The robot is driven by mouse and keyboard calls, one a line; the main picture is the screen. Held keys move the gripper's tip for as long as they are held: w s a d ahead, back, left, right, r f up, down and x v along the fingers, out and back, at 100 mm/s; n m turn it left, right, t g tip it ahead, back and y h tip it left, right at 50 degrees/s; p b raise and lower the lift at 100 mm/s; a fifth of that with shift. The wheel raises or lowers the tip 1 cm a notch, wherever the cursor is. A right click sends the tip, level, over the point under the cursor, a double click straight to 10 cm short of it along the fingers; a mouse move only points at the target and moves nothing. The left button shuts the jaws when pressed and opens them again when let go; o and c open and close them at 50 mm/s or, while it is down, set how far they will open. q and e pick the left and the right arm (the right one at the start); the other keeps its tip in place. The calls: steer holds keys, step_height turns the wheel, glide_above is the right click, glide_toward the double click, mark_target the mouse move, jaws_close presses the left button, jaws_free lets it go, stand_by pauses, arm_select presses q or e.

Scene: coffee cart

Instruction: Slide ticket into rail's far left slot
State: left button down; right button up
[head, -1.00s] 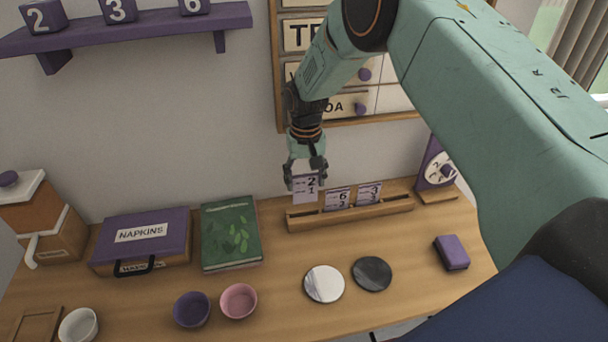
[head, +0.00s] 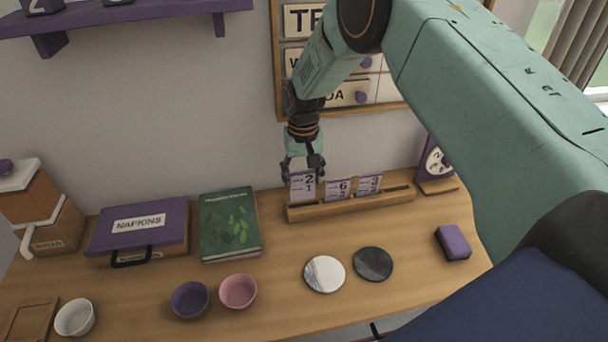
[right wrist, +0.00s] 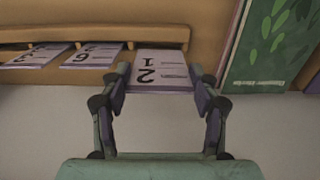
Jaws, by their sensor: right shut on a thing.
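My right gripper (head: 303,177) is shut on a white and purple ticket (head: 303,187) marked 2 and 1. The ticket stands roughly upright, its lower edge at the far left end of the wooden rail (head: 350,208). In the right wrist view the ticket (right wrist: 160,72) sits between the two fingers, its edge meeting the rail (right wrist: 100,35). I cannot tell how deep it is in the slot. Two other tickets, a middle one (head: 339,190) and a right one (head: 369,184), stand in the rail. My left gripper is not in view.
A green book (head: 230,224) lies just left of the rail, beside the napkins box (head: 140,228). A purple clock-like stand (head: 436,165) is to the right. White (head: 324,274) and dark (head: 373,263) coasters lie in front. The wall is close behind.

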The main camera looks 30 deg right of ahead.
steer(key=shift+d+f, duration=0.15)
steer(key=shift+a+f, duration=0.1)
steer(key=shift+a, duration=0.1)
stand_by(0.3)
steer(key=shift+d+f, duration=0.2)
steer(key=shift+a, duration=0.15)
stand_by(0.3)
steer(key=shift+f, duration=0.15)
steer(key=shift+f+b, duration=0.4)
steer(key=shift+b, duration=0.05)
steer(key=shift+f, duration=0.15)
